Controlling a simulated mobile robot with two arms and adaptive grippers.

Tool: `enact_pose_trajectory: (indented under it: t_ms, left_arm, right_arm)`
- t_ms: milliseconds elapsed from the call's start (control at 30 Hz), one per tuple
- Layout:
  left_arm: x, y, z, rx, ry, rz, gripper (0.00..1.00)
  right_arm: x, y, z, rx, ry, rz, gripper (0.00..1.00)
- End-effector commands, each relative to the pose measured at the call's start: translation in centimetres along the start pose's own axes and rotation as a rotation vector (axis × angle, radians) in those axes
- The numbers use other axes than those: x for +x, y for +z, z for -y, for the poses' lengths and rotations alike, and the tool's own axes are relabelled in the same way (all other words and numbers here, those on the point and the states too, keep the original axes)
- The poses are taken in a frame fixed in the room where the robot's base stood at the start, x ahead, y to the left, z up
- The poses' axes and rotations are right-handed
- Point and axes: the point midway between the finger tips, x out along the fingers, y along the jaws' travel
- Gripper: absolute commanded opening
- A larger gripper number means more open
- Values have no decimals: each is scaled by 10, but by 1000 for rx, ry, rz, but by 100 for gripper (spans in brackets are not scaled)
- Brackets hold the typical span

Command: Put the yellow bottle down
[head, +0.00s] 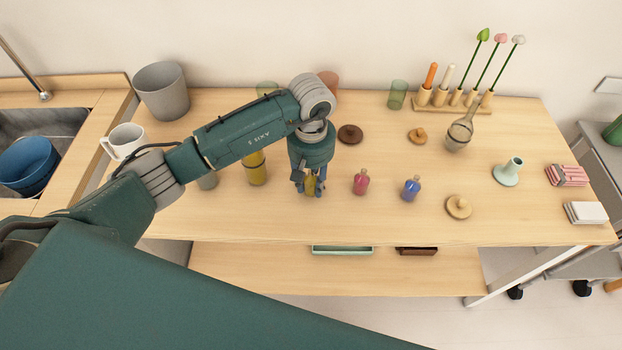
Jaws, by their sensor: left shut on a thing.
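The small yellow bottle (310,186) is at the front middle of the wooden shelf top (330,223). My left gripper (310,191) points down over it and is shut on it, with the fingers hiding part of the bottle. I cannot tell whether the bottle's base touches the wood. To its right, a pink-red bottle (361,182) and a blue bottle (411,188) stand upright in a rough row. My right gripper is not in view.
A tall yellow container (257,172) stands left of my gripper, partly behind my arm. A white mug (123,140) and grey bin (162,91) are farther left. Wooden lids (459,206) lie right. The front strip of the top is clear.

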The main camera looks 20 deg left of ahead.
Motion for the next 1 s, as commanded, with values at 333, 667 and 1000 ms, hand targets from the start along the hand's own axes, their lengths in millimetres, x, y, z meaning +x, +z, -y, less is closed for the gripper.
enact_pose_trajectory:
  t_ms: [333, 667, 1000]
  left_arm:
    - [4, -1, 0, 0, 0, -2, 0]
    - [3, 0, 0, 0, 0, 0, 48]
    - [-26, -2, -1, 2, 3, -6, 48]
  right_arm:
    - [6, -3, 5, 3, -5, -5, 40]
    - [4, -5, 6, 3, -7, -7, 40]
    - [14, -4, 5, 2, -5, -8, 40]
